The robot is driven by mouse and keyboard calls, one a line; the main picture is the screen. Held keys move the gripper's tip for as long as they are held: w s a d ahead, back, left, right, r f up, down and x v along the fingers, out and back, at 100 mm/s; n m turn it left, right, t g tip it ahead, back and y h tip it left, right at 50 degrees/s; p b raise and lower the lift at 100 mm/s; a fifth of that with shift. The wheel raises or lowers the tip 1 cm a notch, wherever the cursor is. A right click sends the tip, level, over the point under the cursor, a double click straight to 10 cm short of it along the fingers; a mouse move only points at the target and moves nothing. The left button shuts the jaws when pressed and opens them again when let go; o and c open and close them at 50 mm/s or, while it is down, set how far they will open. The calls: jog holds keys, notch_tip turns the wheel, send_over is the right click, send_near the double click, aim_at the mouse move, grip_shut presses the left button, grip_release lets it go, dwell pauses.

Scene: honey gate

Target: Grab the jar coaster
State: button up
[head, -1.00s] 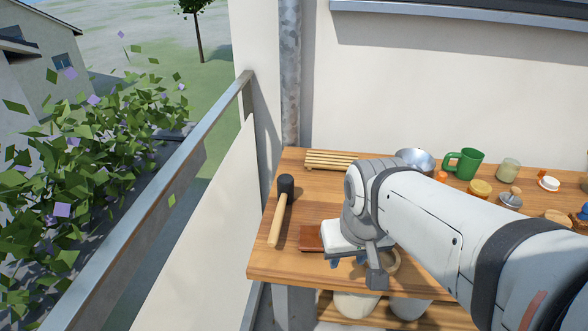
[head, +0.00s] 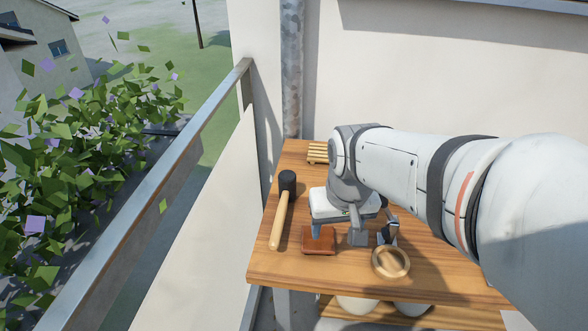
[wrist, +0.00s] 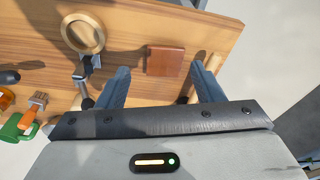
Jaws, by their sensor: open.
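A reddish-brown square slab (head: 319,241), which looks like the jar coaster, lies flat near the front left of the wooden table (head: 285,272). My gripper (head: 337,233) is just above and behind it in the head view, fingers pointing down. In the wrist view the slab (wrist: 165,61) lies between and beyond the two open fingers of my gripper (wrist: 160,70), nearer the right finger. Nothing is held. I cannot tell the exact height of the fingertips above the table.
A round wooden ring (head: 391,262) lies right of the slab, with a small metal-and-black tool (head: 388,232) behind it. A mallet (head: 283,212) lies to the left. A slatted wooden rack (head: 317,153) sits at the back. My arm hides the table's right side.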

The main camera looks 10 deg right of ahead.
aim_at(318, 242)
jog(key=o, duration=0.8)
jog(key=w+f+m+g+b, duration=0.1)
jog(key=w+f, duration=0.4)
jog(key=w+f+m+g+b, duration=0.1)
jog(key=w+f+b, duration=0.1)
jog(key=w+f, duration=0.3)
jog(key=shift+w, duration=0.5)
jog(key=shift+w+f, duration=0.1)
jog(key=shift+f, duration=0.2)
jog(key=shift+f+b, duration=0.4)
jog(key=shift+f, duration=3.2)
